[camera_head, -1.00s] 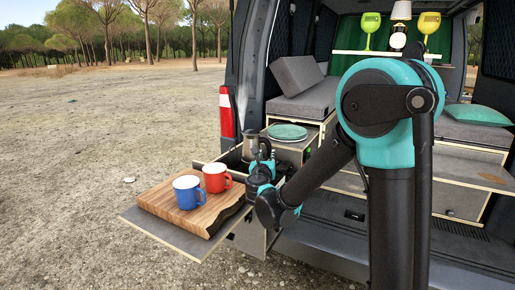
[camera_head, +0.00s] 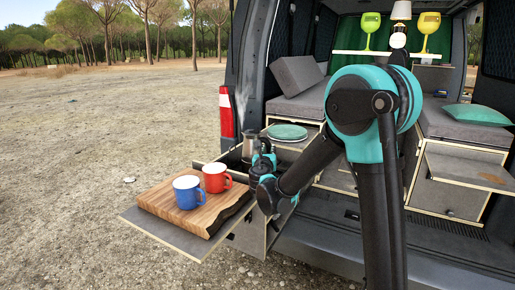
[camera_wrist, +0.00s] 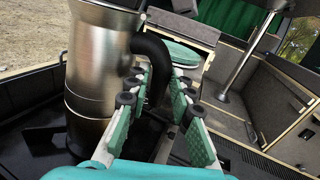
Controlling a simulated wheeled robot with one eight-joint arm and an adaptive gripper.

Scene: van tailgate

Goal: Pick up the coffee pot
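The coffee pot (camera_head: 249,143) is a metallic pot standing upright in the dark drawer at the van's rear left corner. In the wrist view its steel body (camera_wrist: 98,75) fills the left side, and its curved black handle (camera_wrist: 155,62) points right. My gripper (camera_wrist: 160,108) is open, with its teal-padded fingers on either side of the handle's lower part. I cannot tell whether either finger touches it. In the head view my gripper (camera_head: 263,160) is right by the pot and hides its lower part.
A blue mug (camera_head: 188,192) and a red mug (camera_head: 215,178) stand on a wooden board (camera_head: 160,203) in front of the pot. Teal plates (camera_head: 287,131) lie behind it, close to the handle side. Drawer walls surround the pot.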

